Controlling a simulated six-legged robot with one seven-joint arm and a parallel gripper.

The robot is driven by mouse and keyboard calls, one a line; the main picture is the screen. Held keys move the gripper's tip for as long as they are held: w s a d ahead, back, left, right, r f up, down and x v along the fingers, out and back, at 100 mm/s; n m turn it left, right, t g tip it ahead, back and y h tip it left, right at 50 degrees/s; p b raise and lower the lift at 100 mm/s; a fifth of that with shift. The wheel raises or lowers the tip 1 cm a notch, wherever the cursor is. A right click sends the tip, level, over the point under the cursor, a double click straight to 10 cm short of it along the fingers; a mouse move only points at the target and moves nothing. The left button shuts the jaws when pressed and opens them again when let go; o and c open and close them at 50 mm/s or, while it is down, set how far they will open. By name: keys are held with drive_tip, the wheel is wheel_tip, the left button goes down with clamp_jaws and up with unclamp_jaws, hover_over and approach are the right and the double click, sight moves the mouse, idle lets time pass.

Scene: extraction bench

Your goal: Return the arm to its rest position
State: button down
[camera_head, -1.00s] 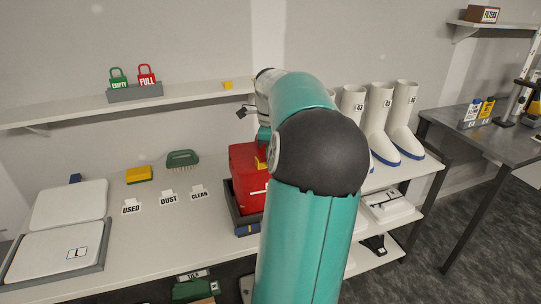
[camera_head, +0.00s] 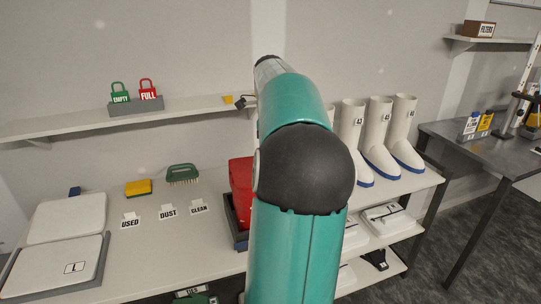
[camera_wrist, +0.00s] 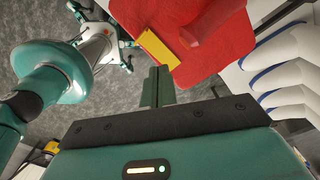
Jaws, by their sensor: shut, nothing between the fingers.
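My gripper (camera_wrist: 158,85) shows in the wrist view, its two dark green fingers together with nothing between them. Its tips are near the yellow part (camera_wrist: 158,48) of a red container (camera_wrist: 215,62); whether they touch cannot be told. In the head view my arm rises through the middle and hides the gripper. The red container (camera_head: 240,190) stands in a dark tray (camera_head: 240,235) on the bench, partly hidden behind my arm.
White boots (camera_head: 378,140) stand right of my arm. A yellow sponge (camera_head: 138,188), a green brush (camera_head: 183,174) and label cards (camera_head: 168,212) occupy the bench's left side.

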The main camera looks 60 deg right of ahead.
drive_tip(key=shift+w+r, duration=0.1)
idle(0.6)
drive_tip(key=w+a+n+h, duration=0.1)
drive_tip(key=w+a+n, duration=0.35)
drive_tip(key=a, duration=0.45)
drive_tip(key=w+a+n+t+h, duration=0.1)
drive_tip(key=w+a+n, duration=0.2)
drive_tip(key=a+n, duration=0.35)
drive_tip(key=w+a+n, duration=0.4)
drive_tip(key=a, duration=0.6)
drive_tip(key=s+a+f+n+t+y, duration=0.1)
drive_tip(key=s+a+f+n+t, duration=0.1)
drive_tip(key=a+n, duration=0.7)
drive_tip(key=s+a+f+n+t+y, duration=0.1)
drive_tip(key=s+a+f+n+t, duration=0.1)
drive_tip(key=s+a+f+n, duration=0.3)
drive_tip(key=s+a+n, duration=0.1)
drive_tip(key=a+n, duration=0.3)
drive_tip(key=a, duration=0.5)
drive_tip(key=shift+a+t, duration=0.3)
drive_tip(key=shift+d, duration=0.2)
